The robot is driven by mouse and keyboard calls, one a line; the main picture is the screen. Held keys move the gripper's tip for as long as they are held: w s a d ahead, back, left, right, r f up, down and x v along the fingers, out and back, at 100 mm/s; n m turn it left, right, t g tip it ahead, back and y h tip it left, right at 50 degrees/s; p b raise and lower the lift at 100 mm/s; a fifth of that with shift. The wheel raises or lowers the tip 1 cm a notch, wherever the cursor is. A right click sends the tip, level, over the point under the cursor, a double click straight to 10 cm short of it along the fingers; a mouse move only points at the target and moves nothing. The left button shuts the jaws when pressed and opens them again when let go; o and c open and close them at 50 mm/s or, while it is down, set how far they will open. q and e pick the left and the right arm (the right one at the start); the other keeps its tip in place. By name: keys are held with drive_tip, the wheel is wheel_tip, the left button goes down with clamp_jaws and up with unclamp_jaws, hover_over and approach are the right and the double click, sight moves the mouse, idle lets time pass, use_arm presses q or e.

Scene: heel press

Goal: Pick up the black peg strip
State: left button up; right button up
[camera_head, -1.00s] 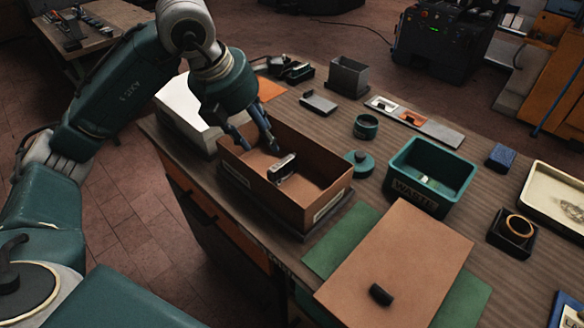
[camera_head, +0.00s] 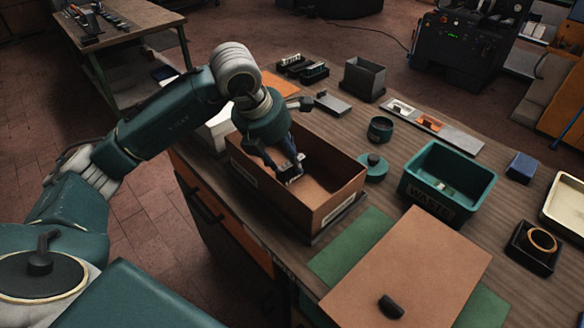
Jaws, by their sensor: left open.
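A small black strip with pale pieces along its top (camera_head: 289,173) lies in the open brown box (camera_head: 334,210). It looks like the black peg strip, but its detail is too small to be sure. My left gripper (camera_head: 284,162) reaches down into the box, open, with its fingers at the strip. I cannot tell whether they touch it. The fingers hide part of the strip. My right gripper is not in view.
The box walls stand close around the gripper. Two black strips with pale pegs (camera_head: 302,69) lie at the back.

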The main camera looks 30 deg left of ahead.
sight(289, 162)
use_arm(q)
drive_tip(key=x, duration=0.3)
drive_tip(key=shift+r, duration=0.1)
drive_tip(key=shift+f, duration=0.25)
idle(0.5)
clamp_jaws()
